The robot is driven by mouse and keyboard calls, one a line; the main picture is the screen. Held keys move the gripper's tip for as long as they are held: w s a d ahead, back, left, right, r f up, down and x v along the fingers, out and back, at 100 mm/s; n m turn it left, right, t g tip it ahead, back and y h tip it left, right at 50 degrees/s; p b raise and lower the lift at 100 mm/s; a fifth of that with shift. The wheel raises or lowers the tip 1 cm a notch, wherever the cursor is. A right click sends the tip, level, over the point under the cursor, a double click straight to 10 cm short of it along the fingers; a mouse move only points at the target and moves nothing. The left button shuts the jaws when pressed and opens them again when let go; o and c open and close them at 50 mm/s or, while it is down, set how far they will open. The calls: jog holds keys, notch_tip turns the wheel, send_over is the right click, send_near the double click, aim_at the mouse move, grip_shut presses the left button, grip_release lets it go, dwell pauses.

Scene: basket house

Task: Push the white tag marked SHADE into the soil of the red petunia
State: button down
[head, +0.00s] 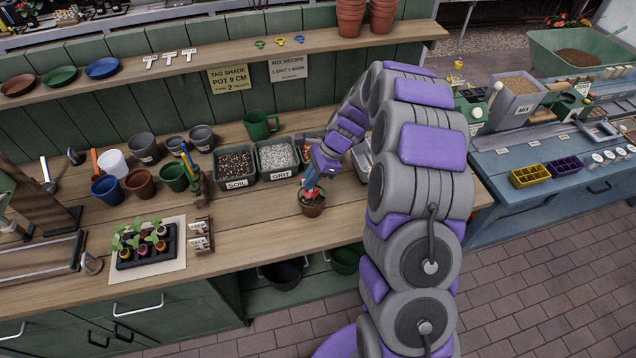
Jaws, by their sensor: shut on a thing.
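The red petunia (313,192) stands upright in a small brown pot (312,210) near the front of the wooden bench. My gripper (314,183) is directly above the petunia, close to its flowers, and points down. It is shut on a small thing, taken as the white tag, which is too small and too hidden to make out. The word SHADE cannot be read on it. The fingers and flowers hide most of the soil. Whether the tag touches the soil cannot be told.
The soil tub (237,184) and grit tub (281,175) stand behind the petunia. A seedling tray (149,260) and small label rack (200,237) are to the left. Three white T-shaped pieces (170,57) lie on the shelf. The bench around the pot is clear.

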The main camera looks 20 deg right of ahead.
jog(key=shift+w+d, duration=0.15)
jog(key=shift+d, duration=0.3)
jog(key=shift+d+f+b, duration=0.25)
jog(key=shift+f+b, duration=0.1)
jog(key=shift+b, duration=0.05)
notch_tip(320, 180, down, 8)
jog(key=b, duration=0.5)
jog(key=shift+a+r, duration=0.15)
jog(key=c, duration=1.2)
grip_release()
jog(key=shift+o, duration=0.2)
